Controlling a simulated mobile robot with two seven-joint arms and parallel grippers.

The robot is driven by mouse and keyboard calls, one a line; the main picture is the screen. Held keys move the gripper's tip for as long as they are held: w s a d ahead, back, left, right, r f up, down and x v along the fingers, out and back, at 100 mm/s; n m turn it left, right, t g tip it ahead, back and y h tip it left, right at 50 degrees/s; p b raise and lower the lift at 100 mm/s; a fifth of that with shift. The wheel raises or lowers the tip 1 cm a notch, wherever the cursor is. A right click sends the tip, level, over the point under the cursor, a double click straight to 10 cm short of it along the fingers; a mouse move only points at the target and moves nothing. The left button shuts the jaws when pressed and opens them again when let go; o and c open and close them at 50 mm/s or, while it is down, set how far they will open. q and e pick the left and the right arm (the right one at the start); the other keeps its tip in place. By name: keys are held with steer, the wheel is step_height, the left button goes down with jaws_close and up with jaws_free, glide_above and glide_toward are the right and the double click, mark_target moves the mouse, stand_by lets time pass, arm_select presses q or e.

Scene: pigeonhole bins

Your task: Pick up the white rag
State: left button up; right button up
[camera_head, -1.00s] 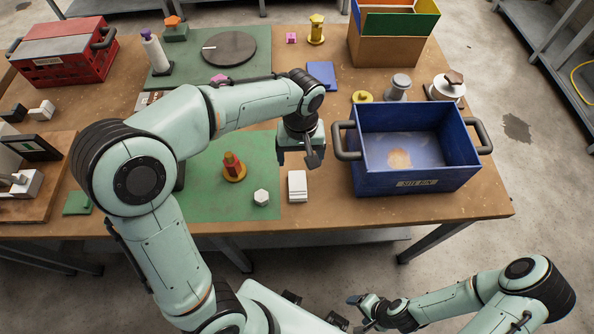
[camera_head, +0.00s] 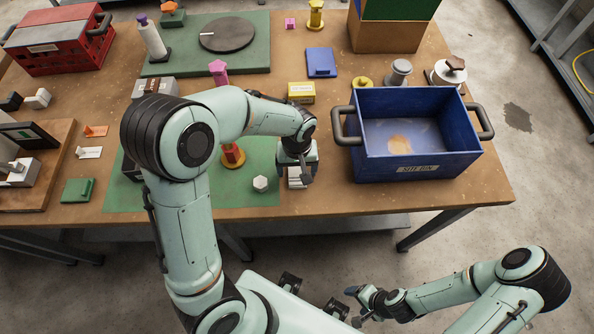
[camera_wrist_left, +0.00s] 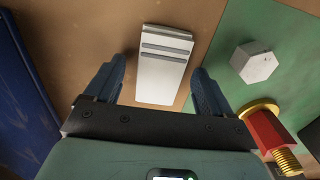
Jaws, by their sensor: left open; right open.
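The white rag (camera_wrist_left: 163,65) is a folded white piece with grey stripes. It lies on the brown table top beside the green mat, and in the head view (camera_head: 297,183) my left gripper partly covers it. My left gripper (camera_head: 297,172) is above the rag, pointing down. In the left wrist view my left gripper (camera_wrist_left: 155,80) is open, with one finger on each side of the rag and nothing held. My right gripper (camera_head: 357,305) is open and empty, low in front of the table.
A blue bin (camera_head: 375,173) labelled SITE BIN stands just right of the rag. A white hexagonal nut (camera_head: 260,183) and a red-and-gold piece (camera_head: 232,155) are on the green mat (camera_head: 190,200) to the left. A yellow box (camera_head: 301,92) lies behind.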

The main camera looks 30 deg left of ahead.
mark_target(297, 170)
arm_select(q)
steer(key=shift+f, duration=0.15)
steer(key=c, duration=1.1)
step_height(297, 170, up, 20)
steer(key=shift+r+p, duration=0.1)
steer(key=shift+p, duration=1)
arm_select(e)
steer(key=w+r, duration=0.2)
steer(key=r, duration=0.1)
steer(key=shift+w, duration=0.1)
arm_select(q)
steer(key=shift+o, duration=0.3)
steer(key=shift+o, duration=1.1)
steer(key=c, duration=0.6)
